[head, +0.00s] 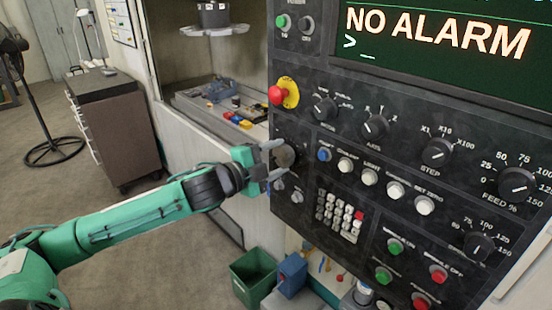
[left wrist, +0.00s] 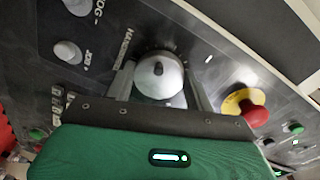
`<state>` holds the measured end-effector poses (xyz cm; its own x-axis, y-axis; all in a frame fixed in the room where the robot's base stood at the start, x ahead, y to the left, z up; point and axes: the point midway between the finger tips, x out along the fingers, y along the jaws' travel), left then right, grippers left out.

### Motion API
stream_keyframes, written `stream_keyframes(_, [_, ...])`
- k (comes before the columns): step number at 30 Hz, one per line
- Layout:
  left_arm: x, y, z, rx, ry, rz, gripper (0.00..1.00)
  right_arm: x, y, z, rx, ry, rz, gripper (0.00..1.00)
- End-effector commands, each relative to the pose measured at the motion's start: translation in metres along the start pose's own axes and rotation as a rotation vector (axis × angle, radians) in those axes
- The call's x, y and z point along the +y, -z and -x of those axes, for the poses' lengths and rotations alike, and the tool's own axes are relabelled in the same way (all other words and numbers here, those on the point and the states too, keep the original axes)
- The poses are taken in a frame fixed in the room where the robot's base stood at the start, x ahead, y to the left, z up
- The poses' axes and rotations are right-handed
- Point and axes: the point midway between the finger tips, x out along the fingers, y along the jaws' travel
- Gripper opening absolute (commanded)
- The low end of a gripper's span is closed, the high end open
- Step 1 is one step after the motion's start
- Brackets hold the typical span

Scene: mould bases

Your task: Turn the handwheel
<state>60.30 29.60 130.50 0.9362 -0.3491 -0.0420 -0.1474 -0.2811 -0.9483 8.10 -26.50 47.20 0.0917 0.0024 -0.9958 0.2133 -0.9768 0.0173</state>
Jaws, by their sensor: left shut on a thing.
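The handwheel (head: 285,156) is a small round knob at the left edge of the black control panel, below the red emergency button. In the left wrist view it is a pale grey disc (left wrist: 158,76) with a small dark spot on its face. My left gripper (head: 273,160) reaches it from the left. Its two fingers stand on either side of the handwheel and are shut on it. In the head view the fingers partly cover the wheel. My right gripper is not in view.
A red emergency button (head: 277,95) on a yellow plate sits just above the handwheel, with two small grey knobs (head: 288,190) below. Dials and buttons fill the panel to the right. A green bin (head: 254,277) stands on the floor below.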

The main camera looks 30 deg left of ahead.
Motion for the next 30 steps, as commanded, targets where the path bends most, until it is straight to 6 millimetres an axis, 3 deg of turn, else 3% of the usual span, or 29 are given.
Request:
stream_keyframes(14, [0.0001, -0.0006, -0.0001, -0.001, 0.000, 0.013, 0.31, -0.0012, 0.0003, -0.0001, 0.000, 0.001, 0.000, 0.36])
stream_keyframes(15, [0.0002, -0.0006, -0.0001, -0.001, 0.000, 0.013, 0.58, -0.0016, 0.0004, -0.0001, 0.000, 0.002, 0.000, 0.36])
stream_keyframes(18, [0.0002, -0.0005, -0.0001, 0.000, 0.000, 0.013, 0.75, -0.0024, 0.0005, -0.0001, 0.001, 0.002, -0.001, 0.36])
stream_keyframes(30, [0.0020, -0.0013, 0.0055, 0.000, -0.001, 0.011, 0.75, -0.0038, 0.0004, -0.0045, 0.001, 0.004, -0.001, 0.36])
